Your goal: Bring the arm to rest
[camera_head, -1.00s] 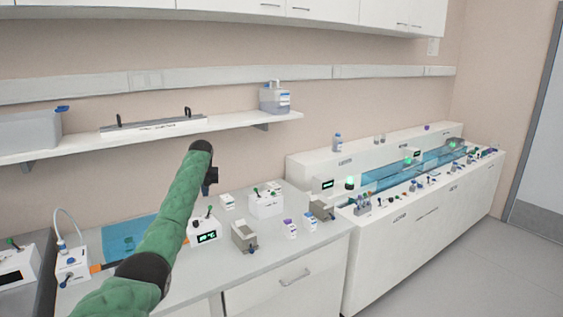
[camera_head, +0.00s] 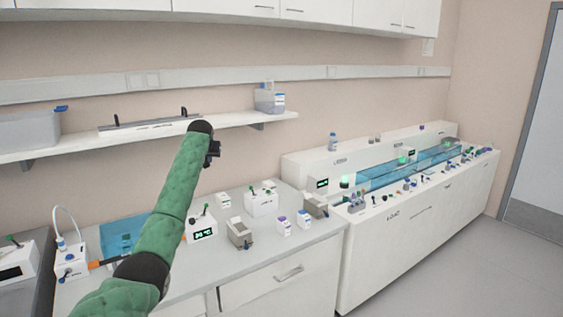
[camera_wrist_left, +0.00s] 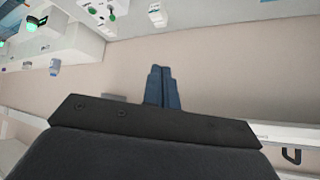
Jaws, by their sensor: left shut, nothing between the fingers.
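My left arm (camera_head: 178,200), in a green sleeve with dark joints, comes in from the lower left of the head view and reaches up over the bench. My left gripper (camera_head: 213,150) is at its far end, in the air in front of the wall, just below the shelf. In the left wrist view the two blue-grey fingers (camera_wrist_left: 160,88) lie together, shut, with nothing between them. The wall fills most of the view behind them. My right gripper is in neither view.
The bench (camera_head: 262,262) below holds several small white devices, a grey block (camera_head: 240,234) and a blue mat (camera_head: 118,234). A shelf (camera_head: 235,124) behind carries a jug (camera_head: 269,100) and a bin (camera_head: 28,130). A long white tube track (camera_head: 425,215) stands right. Floor space is free at lower right.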

